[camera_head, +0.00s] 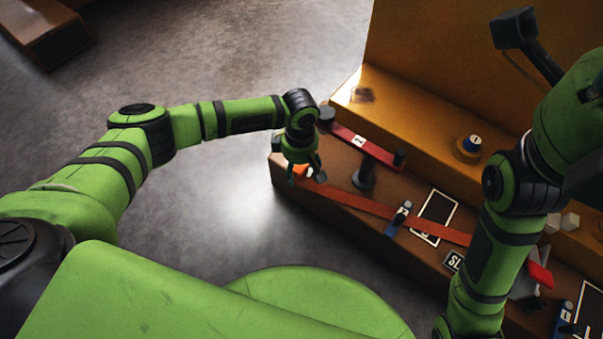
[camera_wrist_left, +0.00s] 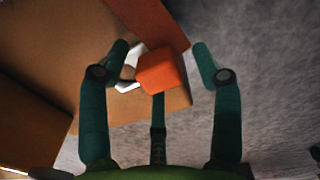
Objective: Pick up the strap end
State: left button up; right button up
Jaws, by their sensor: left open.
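The strap end (camera_wrist_left: 160,70) is an orange block in the left wrist view, at the end of the red strap (camera_wrist_left: 152,20). In the head view the orange strap end (camera_head: 301,170) shows partly behind my left gripper (camera_head: 305,178), at the left end of the bench. The strap (camera_head: 370,205) runs right from it along the bench. My left gripper (camera_wrist_left: 162,60) is open, with its fingers on either side of the strap end and clear gaps to both. The tips of my right gripper are not clearly seen.
A blue clamp (camera_head: 398,218) sits across the strap beside a dark framed panel (camera_head: 436,213). A raised ledge (camera_head: 405,100) runs behind. Open floor (camera_head: 215,190) lies left.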

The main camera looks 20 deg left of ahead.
pick_arm(q)
jog(key=shift+f, duration=0.2)
grip_shut()
jog(key=shift+r, duration=0.1)
